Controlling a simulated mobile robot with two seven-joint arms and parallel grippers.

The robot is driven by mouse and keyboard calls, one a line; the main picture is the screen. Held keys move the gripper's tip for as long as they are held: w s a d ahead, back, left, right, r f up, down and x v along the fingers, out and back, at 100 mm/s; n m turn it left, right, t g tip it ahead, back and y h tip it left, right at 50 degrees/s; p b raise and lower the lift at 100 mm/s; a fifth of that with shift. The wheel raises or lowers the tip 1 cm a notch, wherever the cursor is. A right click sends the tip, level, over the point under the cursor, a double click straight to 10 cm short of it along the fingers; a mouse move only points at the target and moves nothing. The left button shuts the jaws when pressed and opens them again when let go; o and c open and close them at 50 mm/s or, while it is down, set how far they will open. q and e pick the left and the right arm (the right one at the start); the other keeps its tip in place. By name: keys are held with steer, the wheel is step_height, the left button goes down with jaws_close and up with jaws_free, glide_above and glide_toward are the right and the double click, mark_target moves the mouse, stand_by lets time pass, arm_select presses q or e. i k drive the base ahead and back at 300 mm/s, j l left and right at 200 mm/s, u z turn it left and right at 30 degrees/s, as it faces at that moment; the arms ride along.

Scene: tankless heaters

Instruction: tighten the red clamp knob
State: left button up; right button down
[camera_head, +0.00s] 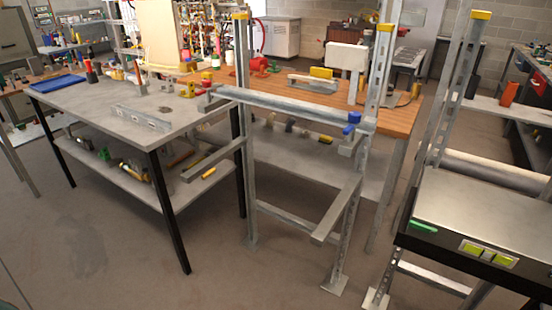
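A small red knob-like part (206,83) shows near the left end of a grey horizontal rail (290,105) on a metal frame. I take it for the red clamp knob, but it is small and I cannot tell how tight it is. A blue knob (352,118) sits at the rail's right end, by the right upright. Neither of my grippers is in view, and nothing touches either knob.
A grey workbench (90,105) stands at left, a wooden-topped bench (400,117) behind. A black-sided unit (480,215) is at right. The floor (90,240) at front left is clear.

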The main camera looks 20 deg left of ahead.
mark_target(206, 84)
steer(key=j+z, duration=0.1)
steer(key=j, duration=0.4)
steer(key=j+z, duration=0.1)
steer(key=j, duration=0.35)
steer(key=k+j+z, duration=0.1)
steer(key=j, duration=0.4)
steer(key=j+z, duration=0.15)
steer(key=j, duration=0.3)
steer(key=k+j+z, duration=0.1)
steer(key=j, duration=0.35)
steer(key=k+j+z, duration=0.1)
steer(key=j, duration=0.4)
steer(key=k+j+z, duration=0.1)
steer(key=j, duration=0.35)
steer(key=k+j+z, duration=0.1)
steer(key=j, duration=0.3)
steer(key=k, duration=0.05)
